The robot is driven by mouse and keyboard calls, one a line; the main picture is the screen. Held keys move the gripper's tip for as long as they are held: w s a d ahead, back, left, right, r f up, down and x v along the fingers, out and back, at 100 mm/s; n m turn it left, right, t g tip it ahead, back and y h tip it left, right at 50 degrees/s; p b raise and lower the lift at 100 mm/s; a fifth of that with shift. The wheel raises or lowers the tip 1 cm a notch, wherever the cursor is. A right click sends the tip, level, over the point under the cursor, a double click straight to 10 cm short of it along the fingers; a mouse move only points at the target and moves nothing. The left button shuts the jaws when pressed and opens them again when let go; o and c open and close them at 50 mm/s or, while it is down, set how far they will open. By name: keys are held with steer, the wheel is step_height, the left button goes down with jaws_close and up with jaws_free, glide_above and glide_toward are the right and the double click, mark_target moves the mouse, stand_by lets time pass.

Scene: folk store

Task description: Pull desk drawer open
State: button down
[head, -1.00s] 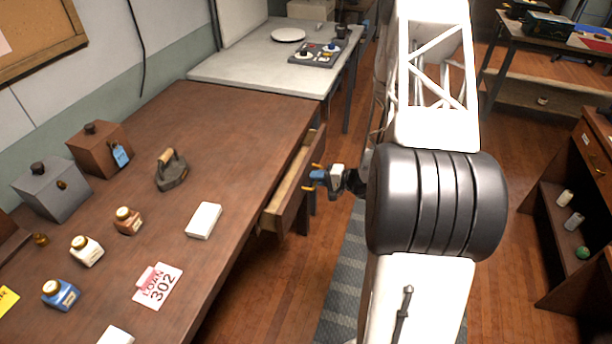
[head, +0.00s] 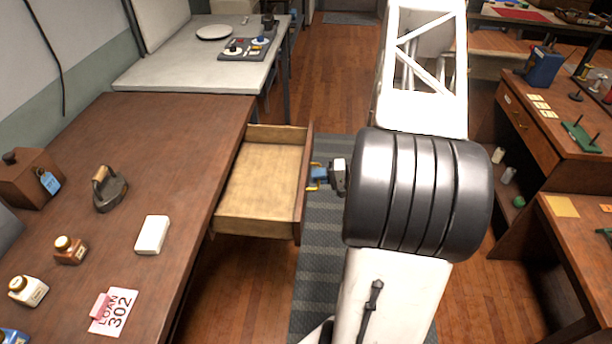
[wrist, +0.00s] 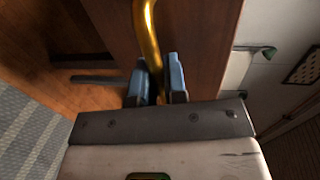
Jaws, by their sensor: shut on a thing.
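The desk drawer (head: 262,185) stands well out from the right side of the brown desk (head: 170,130) in the head view. Its inside shows bare wood and looks empty. My gripper (head: 316,178) is at the outer face of the drawer front. In the wrist view my gripper (wrist: 156,82) has its two blue fingers shut around the curved brass handle (wrist: 146,28). The handle runs up from between the fingers against the brown drawer front (wrist: 195,45). Part of the handle is hidden by the fingers.
On the desk are an iron (head: 110,190), a white block (head: 152,235), a card marked LOAN 302 (head: 118,312) and small bottles. A white table (head: 190,75) adjoins behind. A wooden cabinet (head: 530,125) stands at right. Floor with a grey mat (head: 335,215) lies beyond the drawer.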

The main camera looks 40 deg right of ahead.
steer(key=shift+s+d, duration=0.4)
steer(key=shift+d, duration=0.05)
steer(key=c, duration=1.2)
jaws_free()
steer(key=shift+v, duration=3.9)
